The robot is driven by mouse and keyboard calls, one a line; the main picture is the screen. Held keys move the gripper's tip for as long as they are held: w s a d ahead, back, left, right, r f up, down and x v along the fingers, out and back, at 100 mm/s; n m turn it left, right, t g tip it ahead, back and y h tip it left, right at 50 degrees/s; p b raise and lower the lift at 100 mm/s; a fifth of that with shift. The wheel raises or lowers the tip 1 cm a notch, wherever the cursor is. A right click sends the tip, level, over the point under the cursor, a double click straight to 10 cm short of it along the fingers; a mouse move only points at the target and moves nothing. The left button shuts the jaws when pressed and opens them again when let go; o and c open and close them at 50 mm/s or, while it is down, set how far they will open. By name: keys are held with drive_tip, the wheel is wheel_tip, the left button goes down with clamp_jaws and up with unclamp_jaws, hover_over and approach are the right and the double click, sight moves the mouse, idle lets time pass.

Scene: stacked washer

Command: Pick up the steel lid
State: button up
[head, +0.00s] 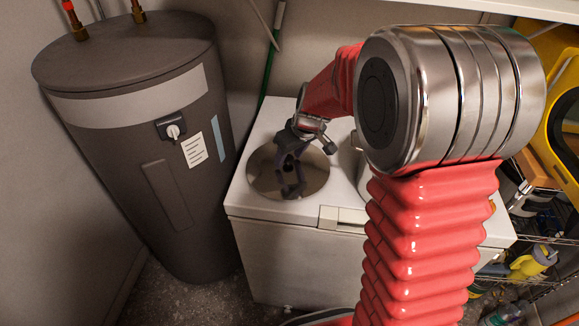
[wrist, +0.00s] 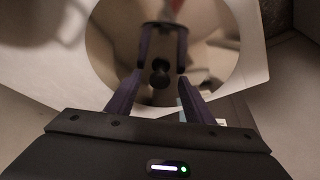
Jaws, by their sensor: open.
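The steel lid (head: 262,181) is a round, shiny disc lying flat on the left part of a white chest's top (head: 240,196). My gripper (head: 289,166) is over the lid, pointing down, with its fingers apart. In the wrist view the lid (wrist: 225,75) fills the upper middle, and its black knob (wrist: 160,76) shows between the two dark fingers (wrist: 160,88). The fingers do not appear to grip the knob. The lid mirrors the fingers, so the gap between fingertips and lid is hard to judge.
A dark water tank (head: 130,130) stands close on the left. A wire shelf (head: 540,240) with bottles and a yellow item (head: 530,263) is at the right. A handle (head: 341,218) marks the chest's front edge.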

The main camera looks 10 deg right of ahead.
drive_tip(key=shift+c, duration=0.6)
clamp_jaws()
idle(0.3)
